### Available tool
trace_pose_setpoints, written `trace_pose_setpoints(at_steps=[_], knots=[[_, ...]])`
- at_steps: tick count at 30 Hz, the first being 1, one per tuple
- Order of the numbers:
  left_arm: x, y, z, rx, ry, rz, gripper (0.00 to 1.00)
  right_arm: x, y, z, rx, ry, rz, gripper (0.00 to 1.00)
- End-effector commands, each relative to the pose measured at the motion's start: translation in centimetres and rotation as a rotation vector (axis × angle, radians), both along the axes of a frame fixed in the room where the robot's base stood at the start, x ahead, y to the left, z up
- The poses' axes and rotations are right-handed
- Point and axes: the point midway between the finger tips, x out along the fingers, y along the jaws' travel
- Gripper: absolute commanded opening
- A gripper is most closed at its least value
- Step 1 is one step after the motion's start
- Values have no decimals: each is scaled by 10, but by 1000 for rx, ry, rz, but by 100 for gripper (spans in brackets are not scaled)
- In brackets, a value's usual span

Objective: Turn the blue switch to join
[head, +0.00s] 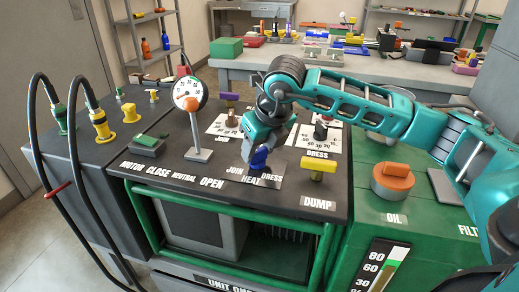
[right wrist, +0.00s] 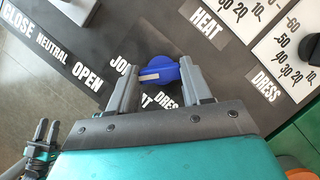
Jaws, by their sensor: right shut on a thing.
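The blue switch (head: 259,160) stands on the dark top of the cart, by a label strip reading JOIN, HEAT and DRESS. My right gripper (head: 255,150) reaches down over it from behind. In the right wrist view the blue switch (right wrist: 163,68) sits between the two grey fingers of my right gripper (right wrist: 158,73), which is shut on it. A pale mark on the switch lies toward the left, near the end of the JOIN label (right wrist: 122,67). Part of the HEAT label is hidden by the gripper.
A yellow handle (head: 318,165) stands right of the switch above DUMP. A round dial gauge (head: 190,94) stands to the left, with a green switch (head: 150,143) nearer the cart's left side. An orange-topped OIL cap (head: 395,176) is at the right. Black hoses (head: 37,130) hang at the left.

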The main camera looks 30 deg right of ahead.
Motion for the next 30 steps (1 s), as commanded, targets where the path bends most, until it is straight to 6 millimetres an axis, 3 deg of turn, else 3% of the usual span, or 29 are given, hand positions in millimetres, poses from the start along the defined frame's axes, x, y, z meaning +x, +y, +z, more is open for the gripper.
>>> trace_pose_setpoints(at_steps=[12, 27, 28, 30], knots=[[1, -1, -5, -5, -1, 3, 43, 0, 1, 1, 1, -2, -172, 18], [1, 1, -5, 3, -3, -3, 43, 0, 1, 1, 0, -1, -193, 18], [1, 1, -5, 4, -3, -3, 43, 0, 1, 1, 1, -1, -192, 50], [1, 1, -5, 5, -3, -4, 43, 0, 1, 1, 1, -1, -192, 56]])
